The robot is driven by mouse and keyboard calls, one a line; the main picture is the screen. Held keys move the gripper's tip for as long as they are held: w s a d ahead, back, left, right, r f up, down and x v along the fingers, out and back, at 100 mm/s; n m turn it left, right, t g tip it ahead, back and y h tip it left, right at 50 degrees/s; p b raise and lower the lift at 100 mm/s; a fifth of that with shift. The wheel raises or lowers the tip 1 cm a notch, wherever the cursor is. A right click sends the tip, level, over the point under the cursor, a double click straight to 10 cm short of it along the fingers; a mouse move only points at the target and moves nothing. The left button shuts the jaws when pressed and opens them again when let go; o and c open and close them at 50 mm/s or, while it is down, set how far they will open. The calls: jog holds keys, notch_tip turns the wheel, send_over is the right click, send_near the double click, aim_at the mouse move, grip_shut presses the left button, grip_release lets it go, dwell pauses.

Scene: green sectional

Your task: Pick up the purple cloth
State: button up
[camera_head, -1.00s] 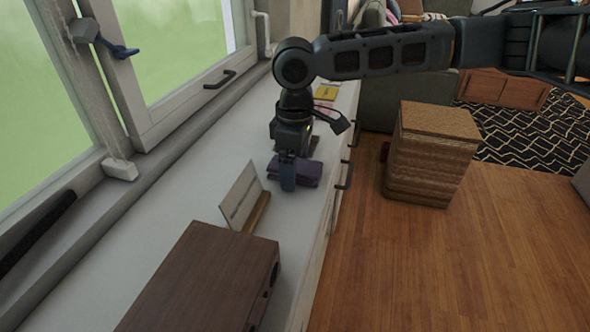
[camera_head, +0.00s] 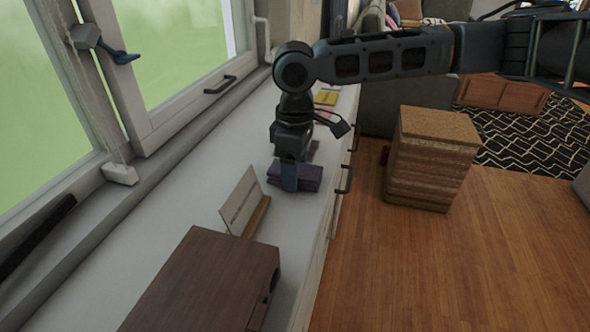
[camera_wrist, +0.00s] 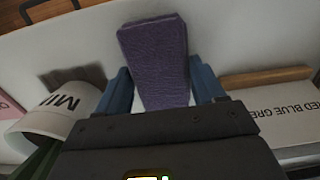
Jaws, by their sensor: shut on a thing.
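The purple cloth (camera_head: 309,178) is a folded block on the white window-side counter (camera_head: 190,205). In the head view my gripper (camera_head: 289,180) points straight down at the cloth and hides part of it. In the wrist view the cloth (camera_wrist: 157,58) lies between the two blue fingers of my gripper (camera_wrist: 163,90), with its far end beyond them. My gripper is shut on the cloth. I cannot tell whether the cloth is clear of the counter.
A white card on a wooden stand (camera_head: 242,203) and a brown wooden box (camera_head: 205,285) stand nearer on the counter. A yellow item (camera_head: 326,97) lies farther back. A white cup-like object (camera_wrist: 55,112) is close to my gripper. A woven block (camera_head: 433,160) stands on the floor.

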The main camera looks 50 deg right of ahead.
notch_tip(320, 180, up, 4)
jog(key=shift+f, duration=0.25)
jog(key=s+d+r, duration=0.6)
jog(key=d+r, duration=0.1)
jog(key=d, duration=0.2)
jog(key=shift+s+d+r+b, duration=0.15)
jog(key=shift+s+d+b, duration=0.05)
jog(key=shift+d+b, duration=0.25)
